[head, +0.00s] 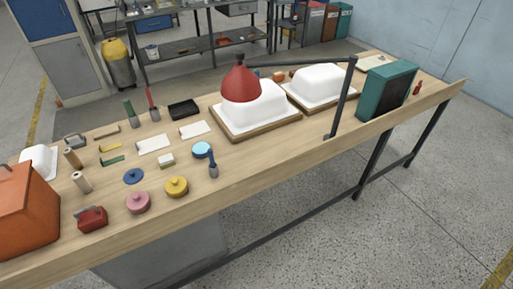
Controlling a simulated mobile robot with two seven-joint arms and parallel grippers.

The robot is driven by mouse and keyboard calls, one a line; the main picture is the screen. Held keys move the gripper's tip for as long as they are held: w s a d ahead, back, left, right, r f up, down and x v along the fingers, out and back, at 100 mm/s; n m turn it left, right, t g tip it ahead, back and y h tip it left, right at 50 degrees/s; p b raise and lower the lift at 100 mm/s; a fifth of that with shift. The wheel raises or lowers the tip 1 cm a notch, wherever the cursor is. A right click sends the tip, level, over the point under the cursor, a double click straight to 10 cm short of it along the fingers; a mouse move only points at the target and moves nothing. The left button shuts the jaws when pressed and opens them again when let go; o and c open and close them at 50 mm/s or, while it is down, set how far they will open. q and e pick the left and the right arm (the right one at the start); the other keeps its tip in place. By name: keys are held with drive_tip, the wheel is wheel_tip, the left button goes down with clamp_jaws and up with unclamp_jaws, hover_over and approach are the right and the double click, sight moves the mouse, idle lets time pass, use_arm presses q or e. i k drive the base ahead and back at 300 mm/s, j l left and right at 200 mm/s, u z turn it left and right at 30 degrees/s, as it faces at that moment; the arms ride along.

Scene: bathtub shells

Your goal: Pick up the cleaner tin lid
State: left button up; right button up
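Several round lid-like pieces lie on the wooden workbench (270,155). A pink one with a knob (138,203) and a yellow one with a knob (176,187) are near the front edge. A flat dark blue disc (133,176) lies just behind them. A light blue round piece (202,149) lies farther right, partly covered by a blue-handled tool (212,165). I cannot tell which of these is the cleaner tin lid. Neither of my grippers is in view.
An orange box (25,210) and a small red box (92,218) stand at the left. White tub shells (318,84) on boards, a red cone (240,82), a dark upright frame (343,95) and a teal box (386,90) fill the right. The front strip right of the tool is bare.

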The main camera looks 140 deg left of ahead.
sight(133, 175)
drive_tip(key=z, duration=3.55)
